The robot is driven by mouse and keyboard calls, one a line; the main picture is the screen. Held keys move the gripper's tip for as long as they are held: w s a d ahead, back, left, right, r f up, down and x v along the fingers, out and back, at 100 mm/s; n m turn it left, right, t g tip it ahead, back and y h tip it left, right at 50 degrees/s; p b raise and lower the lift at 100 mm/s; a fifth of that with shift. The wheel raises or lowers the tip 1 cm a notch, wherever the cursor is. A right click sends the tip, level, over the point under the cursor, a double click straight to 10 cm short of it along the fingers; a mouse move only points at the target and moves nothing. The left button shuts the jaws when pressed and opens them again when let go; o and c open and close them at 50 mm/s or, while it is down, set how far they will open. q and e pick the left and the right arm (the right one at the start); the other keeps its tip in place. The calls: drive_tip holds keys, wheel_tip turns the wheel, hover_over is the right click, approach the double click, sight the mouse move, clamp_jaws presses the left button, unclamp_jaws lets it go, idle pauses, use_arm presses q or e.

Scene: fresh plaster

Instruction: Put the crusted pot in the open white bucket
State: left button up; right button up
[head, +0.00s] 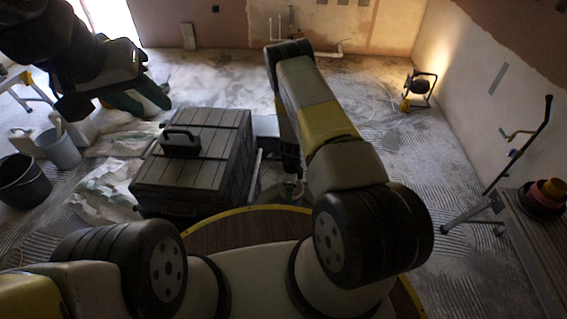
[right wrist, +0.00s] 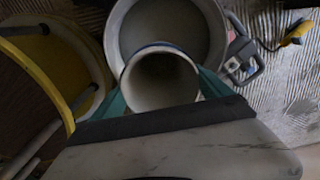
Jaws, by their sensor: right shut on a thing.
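The pot (right wrist: 160,82), round with a pale inside and a dark bluish rim, shows mouth-on in the right wrist view. My right gripper (right wrist: 162,100) is shut on it, with teal fingers at both sides. Behind the pot is a larger open whitish bucket (right wrist: 205,28). The pot overlaps the near part of its opening; I cannot tell the height between them. In the head view my right arm hides most of this spot. My left gripper (head: 142,98) has its teal fingers apart and looks empty at the upper left.
A large dark ribbed box (head: 190,165) with a handled item (head: 181,140) stands left of my right arm. A black bucket (head: 22,182) and a pale bucket (head: 58,148) stand at the left. A work lamp (head: 418,88) stands by the right wall. Floor beyond the arm is mostly clear.

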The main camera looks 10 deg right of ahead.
drive_tip(key=shift+f, duration=2.8)
drive_tip(key=o, duration=1.7)
wheel_tip(320, 180, up, 8)
drive_tip(key=shift+f, duration=0.1)
